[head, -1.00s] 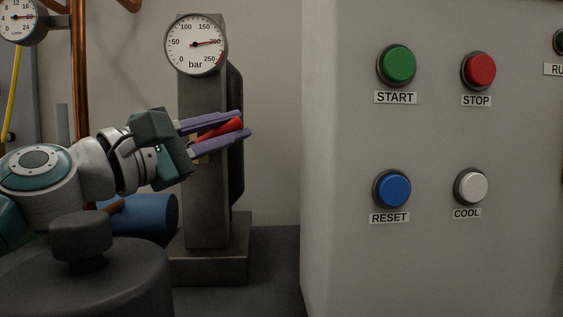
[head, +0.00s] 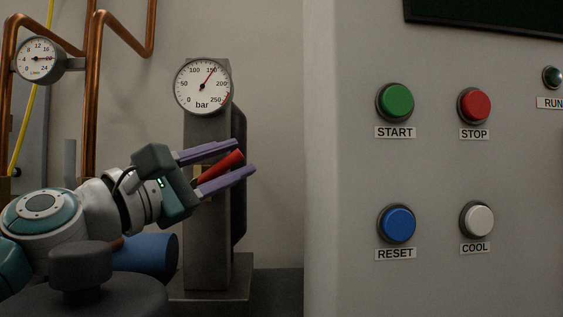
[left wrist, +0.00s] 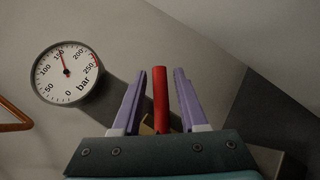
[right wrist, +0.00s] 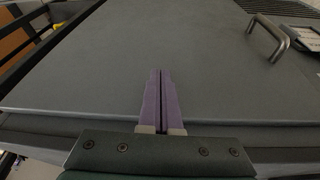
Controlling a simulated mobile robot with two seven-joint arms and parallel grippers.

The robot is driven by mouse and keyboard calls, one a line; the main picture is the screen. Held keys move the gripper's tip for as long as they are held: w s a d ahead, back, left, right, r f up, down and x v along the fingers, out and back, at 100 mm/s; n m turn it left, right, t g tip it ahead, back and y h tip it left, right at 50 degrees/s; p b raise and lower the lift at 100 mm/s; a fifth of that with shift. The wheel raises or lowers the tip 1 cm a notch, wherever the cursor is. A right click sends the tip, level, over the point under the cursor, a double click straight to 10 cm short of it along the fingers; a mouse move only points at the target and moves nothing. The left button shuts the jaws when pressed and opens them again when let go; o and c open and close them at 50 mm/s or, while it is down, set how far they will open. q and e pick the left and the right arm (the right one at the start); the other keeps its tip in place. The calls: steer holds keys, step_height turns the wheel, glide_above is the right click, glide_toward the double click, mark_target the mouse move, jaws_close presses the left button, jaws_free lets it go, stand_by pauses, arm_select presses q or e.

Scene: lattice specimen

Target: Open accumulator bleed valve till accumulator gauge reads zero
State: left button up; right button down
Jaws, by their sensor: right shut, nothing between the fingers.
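The accumulator gauge (head: 203,87) is on a grey post in the head view, its needle a little past 150 bar. It also shows in the left wrist view (left wrist: 67,72), needle near 150. The red bleed valve lever (head: 222,166) sticks out from the post below the gauge, tilted up to the right. My left gripper (head: 246,157) is open, with its purple fingers on either side of the lever. The left wrist view shows gaps on both sides of the lever (left wrist: 160,98). My right gripper (right wrist: 161,72) is shut and empty, over a grey panel.
A grey cabinet (head: 318,150) stands to the right with green START, red STOP, blue RESET and white COOL buttons. Copper pipes (head: 92,100) and a smaller gauge (head: 37,59) are at the left. A metal handle (right wrist: 268,38) is on the panel in the right wrist view.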

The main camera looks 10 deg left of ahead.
arm_select(q)
steer(key=shift+o, duration=0.4)
steer(key=shift+s+a+f, duration=0.15)
steer(key=shift+s+a, duration=0.05)
steer(key=shift+s, duration=0.1)
steer(key=b+v, duration=0.1)
steer(key=v, duration=0.8)
steer(key=shift+b, duration=0.4)
steer(key=shift+c, duration=0.3)
